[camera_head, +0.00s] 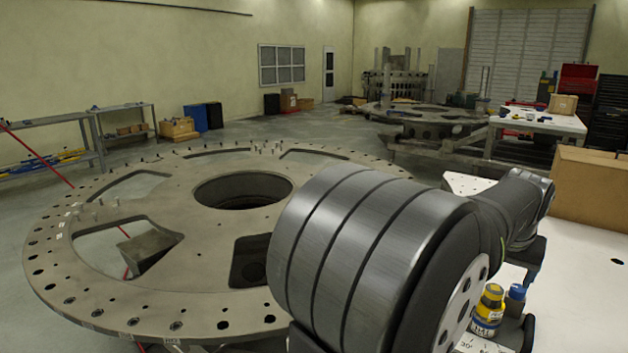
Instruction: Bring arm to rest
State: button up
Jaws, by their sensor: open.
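My arm fills the lower middle and right of the head view, its large ribbed grey joint in front and a thinner dark link reaching back to the right. My gripper is not visible, and I cannot tell where it is. The big round turret plate (95,285) lies at left and centre. It has a central round opening, several cut-outs and a ring of bolt holes around its rim. My arm hides its near right part.
A white surface (585,270) extends at right, with a cardboard box (592,190) on it. A yellow container (489,305) and a blue container (515,300) stand close to my arm. A second plate assembly (425,113) and a white workbench (540,124) are behind. Shelves (55,160) line the left wall.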

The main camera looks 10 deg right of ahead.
aim_at(494, 292)
jog(key=x, duration=1.1)
jog(key=shift+f, duration=0.15)
jog(key=shift+r, duration=0.25)
jog(key=shift+s+a+r, duration=0.1)
jog(key=shift+r, duration=0.1)
jog(key=v, duration=1.6)
jog(key=x, duration=1.7)
jog(key=shift+f, duration=0.2)
notch_tip(494, 292, up, 10)
jog(key=shift+f, duration=0.2)
jog(key=shift+r, duration=0.8)
